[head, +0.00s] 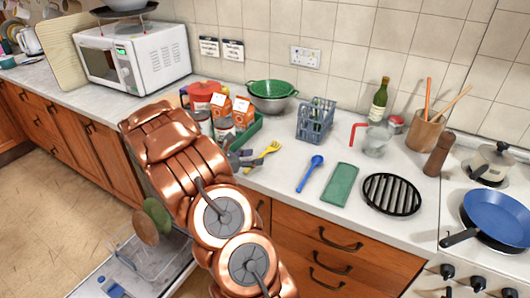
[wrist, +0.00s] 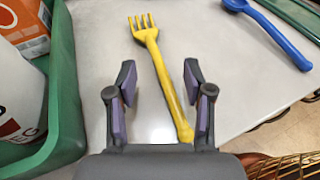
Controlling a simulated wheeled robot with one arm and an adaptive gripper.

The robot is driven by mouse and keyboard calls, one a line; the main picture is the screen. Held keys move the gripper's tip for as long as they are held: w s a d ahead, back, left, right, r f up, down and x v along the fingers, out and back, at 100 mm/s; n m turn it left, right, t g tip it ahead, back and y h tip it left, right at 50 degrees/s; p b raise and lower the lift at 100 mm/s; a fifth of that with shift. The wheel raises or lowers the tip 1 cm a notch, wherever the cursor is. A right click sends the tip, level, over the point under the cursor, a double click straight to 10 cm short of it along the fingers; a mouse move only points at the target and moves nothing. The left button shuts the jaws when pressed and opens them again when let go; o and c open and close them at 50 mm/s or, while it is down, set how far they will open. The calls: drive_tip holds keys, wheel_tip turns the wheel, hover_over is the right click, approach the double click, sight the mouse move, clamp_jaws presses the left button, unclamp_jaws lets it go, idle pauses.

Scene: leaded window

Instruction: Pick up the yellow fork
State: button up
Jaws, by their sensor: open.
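The yellow fork (wrist: 168,78) lies flat on the pale countertop, tines pointing away in the wrist view. In the head view the fork (head: 263,153) is just right of my gripper (head: 240,157), between the green tray and the blue spoon. In the wrist view my gripper (wrist: 160,95) is open, its two purple-padded fingers on either side of the fork's handle. The handle runs slanted between the fingers, nearer the right finger. Whether the fingers touch the fork or are level with it I cannot tell. Nothing is gripped.
A green tray (wrist: 66,100) with cartons and cans stands close on the left. A blue spoon (head: 311,173) and a folded green cloth (head: 339,184) lie to the right. A blue cutlery basket (head: 315,121) stands behind. My arm hides part of the counter front.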

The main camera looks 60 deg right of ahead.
drive_tip(key=shift+p+x, duration=0.3)
drive_tip(key=shift+x, duration=1.05)
clamp_jaws()
